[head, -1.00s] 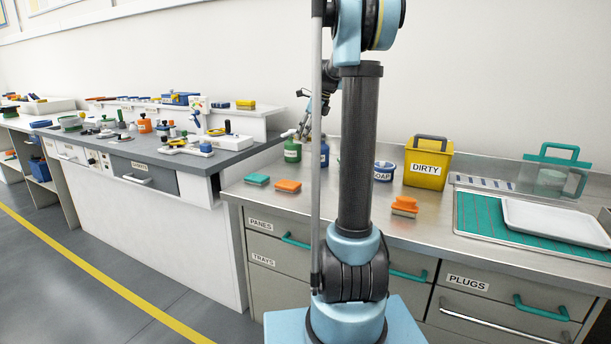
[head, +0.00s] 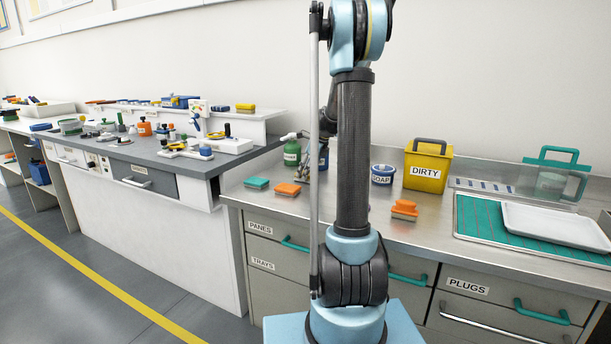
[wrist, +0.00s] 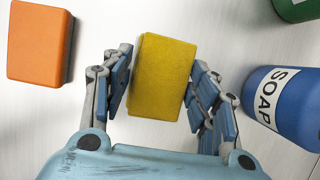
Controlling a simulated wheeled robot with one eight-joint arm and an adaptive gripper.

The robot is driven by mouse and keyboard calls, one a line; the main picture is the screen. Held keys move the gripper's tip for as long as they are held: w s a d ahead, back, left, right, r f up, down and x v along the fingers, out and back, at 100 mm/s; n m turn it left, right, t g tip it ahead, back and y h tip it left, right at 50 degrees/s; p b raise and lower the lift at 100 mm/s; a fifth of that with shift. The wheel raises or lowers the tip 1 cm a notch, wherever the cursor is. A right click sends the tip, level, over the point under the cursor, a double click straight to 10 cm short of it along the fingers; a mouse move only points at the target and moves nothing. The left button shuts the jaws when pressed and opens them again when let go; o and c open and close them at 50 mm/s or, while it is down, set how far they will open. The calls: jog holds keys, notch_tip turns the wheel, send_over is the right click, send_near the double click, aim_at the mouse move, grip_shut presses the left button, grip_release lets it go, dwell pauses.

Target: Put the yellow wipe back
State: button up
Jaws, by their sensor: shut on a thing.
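The yellow wipe (wrist: 163,78) is a rectangular block between the two fingers of my gripper (wrist: 160,76) in the wrist view. My gripper is shut on it, with a finger against each long side. It is over the steel counter (wrist: 105,112), between an orange block on the left and a blue soap bottle on the right. I cannot tell whether the wipe touches the counter. In the head view my arm hides the held wipe and most of the gripper.
An orange block (wrist: 40,42) lies left of the wipe. The blue SOAP bottle (wrist: 285,105) stands close to the right finger, with a green bottle (head: 292,153) behind. A teal block (head: 257,183), a soap tub (head: 382,174) and a yellow DIRTY bin (head: 427,168) are also on the counter.

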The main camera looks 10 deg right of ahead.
jog(key=shift+f, duration=0.35)
jog(key=o, duration=1.3)
jog(key=shift+f, duration=0.15)
jog(key=v, duration=1.7)
jog(key=s+a+f+n+h, duration=0.1)
jog(key=s+a+f+n, duration=0.2)
jog(key=s+n, duration=0.55)
jog(key=s+a+f+n+h, duration=0.1)
jog(key=s+a+f+n, duration=0.25)
jog(key=s, duration=1.05)
jog(key=s+f+n, duration=0.4)
jog(key=s, duration=0.2)
jog(key=s+f+n+h, duration=0.1)
jog(key=s+f+n, duration=0.4)
jog(key=s, duration=0.1)
jog(key=s+f+n, duration=0.4)
jog(key=s+f, duration=0.1)
jog(key=shift+s+d+f+h, duration=0.2)
jog(key=shift+s+h, duration=0.1)
jog(key=shift+s, duration=0.1)
